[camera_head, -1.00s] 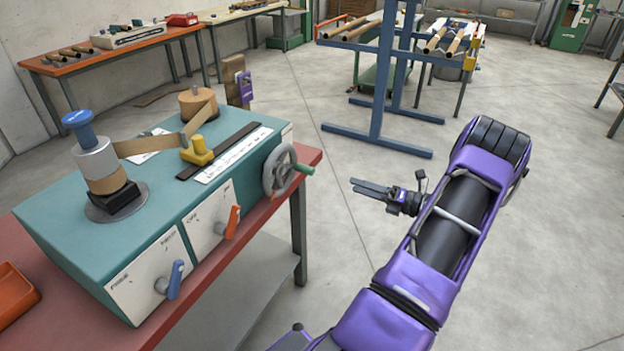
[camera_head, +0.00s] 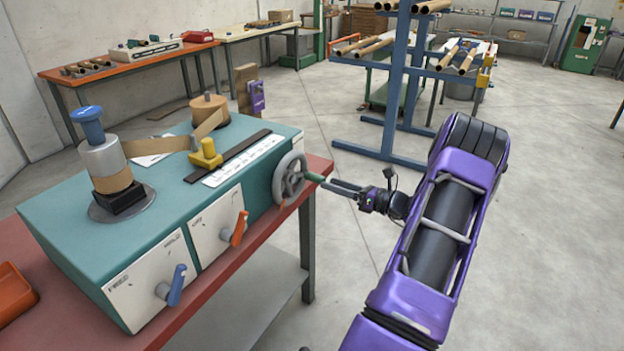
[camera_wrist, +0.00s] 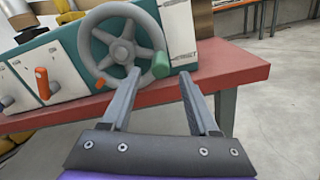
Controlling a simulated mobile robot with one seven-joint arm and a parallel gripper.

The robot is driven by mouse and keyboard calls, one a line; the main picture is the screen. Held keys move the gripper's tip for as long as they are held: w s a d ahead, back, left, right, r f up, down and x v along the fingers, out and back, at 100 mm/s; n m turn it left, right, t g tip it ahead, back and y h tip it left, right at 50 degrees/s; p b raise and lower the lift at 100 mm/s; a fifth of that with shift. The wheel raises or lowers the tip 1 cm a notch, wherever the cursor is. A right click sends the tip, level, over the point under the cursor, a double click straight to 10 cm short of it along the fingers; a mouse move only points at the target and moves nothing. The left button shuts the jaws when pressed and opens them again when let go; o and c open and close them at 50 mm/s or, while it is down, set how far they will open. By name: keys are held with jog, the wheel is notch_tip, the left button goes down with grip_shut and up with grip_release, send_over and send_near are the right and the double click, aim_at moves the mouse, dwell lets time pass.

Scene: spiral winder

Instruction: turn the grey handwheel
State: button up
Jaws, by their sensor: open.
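The grey handwheel (camera_head: 289,179) is mounted on the right end of the teal winder's front face. It has spokes, and a green handle (camera_head: 316,177) sticks out from its right side. In the wrist view the handwheel (camera_wrist: 123,47) is ahead and left of centre, and its green handle (camera_wrist: 161,65) lies between the lines of my two fingers. My gripper (camera_head: 338,186) is open and empty, with its fingertips close to the handle's free end. In the wrist view my gripper's fingers (camera_wrist: 159,75) are spread apart. I cannot tell whether a finger touches the handle.
The winder (camera_head: 70,236) stands on a red-topped bench (camera_head: 213,281). An orange lever (camera_head: 239,229) and a blue lever (camera_head: 175,286) stick out of its front, left of the handwheel. A blue rack (camera_head: 399,100) stands behind my arm.

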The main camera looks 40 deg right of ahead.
aim_at(313, 177)
jog(key=x, duration=0.7)
jog(key=shift+w, duration=0.25)
grip_shut()
jog(key=shift+s+f, duration=0.1)
dwell(1.0)
